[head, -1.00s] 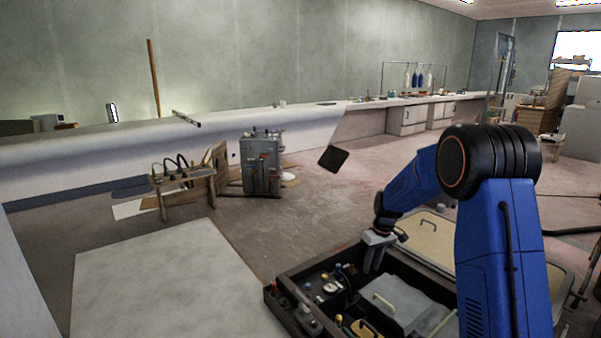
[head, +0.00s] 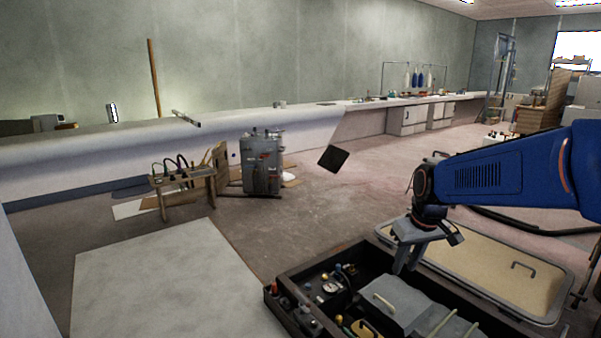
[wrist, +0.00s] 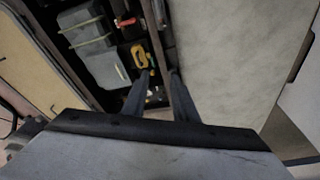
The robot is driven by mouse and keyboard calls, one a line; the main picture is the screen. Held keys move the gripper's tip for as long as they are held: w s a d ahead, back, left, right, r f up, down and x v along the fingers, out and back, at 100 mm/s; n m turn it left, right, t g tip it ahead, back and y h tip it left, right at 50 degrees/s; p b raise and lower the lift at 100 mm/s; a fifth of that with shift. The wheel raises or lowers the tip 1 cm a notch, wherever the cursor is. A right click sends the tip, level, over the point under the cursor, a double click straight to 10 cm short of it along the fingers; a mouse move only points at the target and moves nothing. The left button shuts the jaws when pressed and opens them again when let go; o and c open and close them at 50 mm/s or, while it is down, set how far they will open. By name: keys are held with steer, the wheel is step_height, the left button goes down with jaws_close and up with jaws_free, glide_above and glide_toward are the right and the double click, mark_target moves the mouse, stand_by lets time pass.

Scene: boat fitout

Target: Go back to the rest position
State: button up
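My gripper (head: 405,262) hangs over the back right part of a dark open crate (head: 268,292), fingers pointing down. In the wrist view, the two dark fingers (wrist: 160,82) stand apart with nothing held between them. The crate's wall and some small fittings show beyond the fingertips. My blue arm reaches in from the right edge of the head view.
The crate holds a grey case (head: 392,298), a yellow piece (head: 366,330) and several small fittings. A beige panel (head: 500,272) lies to its right and a pale board (head: 165,285) to its left. A grey machine (head: 261,165) stands on open floor.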

steer(key=s+d+m+t, duration=0.1)
steer(key=s+m+t, duration=0.1)
steer(key=s, duration=2.3)
steer(key=shift+s+d+r+m+h, duration=0.15)
steer(key=shift+d+r+m+h, duration=0.15)
steer(key=shift+d+m+h, duration=0.1)
